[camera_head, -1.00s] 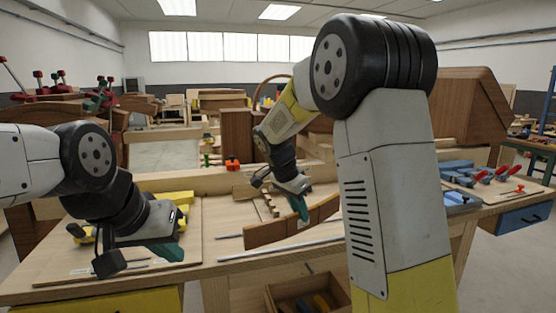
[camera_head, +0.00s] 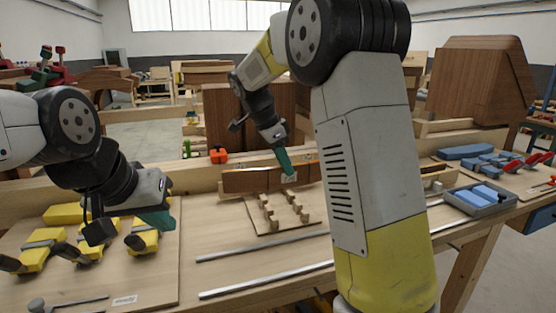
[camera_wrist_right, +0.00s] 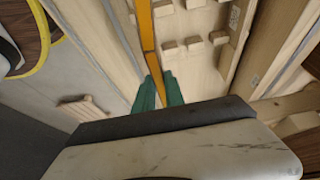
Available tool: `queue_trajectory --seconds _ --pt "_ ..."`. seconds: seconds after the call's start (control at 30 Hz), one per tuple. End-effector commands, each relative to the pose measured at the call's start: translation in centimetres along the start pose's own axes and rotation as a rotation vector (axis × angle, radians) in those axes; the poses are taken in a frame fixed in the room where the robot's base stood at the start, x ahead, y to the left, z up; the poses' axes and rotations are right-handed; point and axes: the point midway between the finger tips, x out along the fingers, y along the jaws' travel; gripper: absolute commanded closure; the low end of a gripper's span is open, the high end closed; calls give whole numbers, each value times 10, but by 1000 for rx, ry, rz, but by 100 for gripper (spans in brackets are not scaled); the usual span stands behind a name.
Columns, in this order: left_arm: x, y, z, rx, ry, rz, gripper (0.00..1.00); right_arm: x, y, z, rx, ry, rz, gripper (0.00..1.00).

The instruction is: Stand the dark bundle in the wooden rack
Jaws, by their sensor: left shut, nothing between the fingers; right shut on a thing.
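The dark bundle (camera_head: 242,181) is a long brown strip with a lighter top edge. My right gripper (camera_head: 287,168) is shut on it near its middle and holds it on edge above the back of the wooden rack (camera_head: 262,221). The rack is a pale board with two rows of pegs. In the right wrist view the bundle shows as a narrow orange strip (camera_wrist_right: 147,30) between the green fingertips (camera_wrist_right: 157,92), beside the rack's pegs (camera_wrist_right: 193,43). Whether it touches the rack I cannot tell. My left gripper (camera_head: 157,218) is shut and empty over the left board.
Yellow clamps (camera_head: 90,245) lie on a board at the left. Two metal bars (camera_head: 265,280) lie in front of the rack. A grey tray with blue things (camera_head: 480,200) is at the right. A wooden beam (camera_head: 190,178) runs behind the rack.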

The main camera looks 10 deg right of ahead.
Motion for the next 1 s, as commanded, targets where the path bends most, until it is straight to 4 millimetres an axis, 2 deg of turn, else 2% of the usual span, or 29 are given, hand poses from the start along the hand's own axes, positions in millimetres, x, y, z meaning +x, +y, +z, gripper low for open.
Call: queue_trajectory --seconds 1.0 --pt "0 0 0 0 -1 0 100 92 0 37 -2 1 0 100"
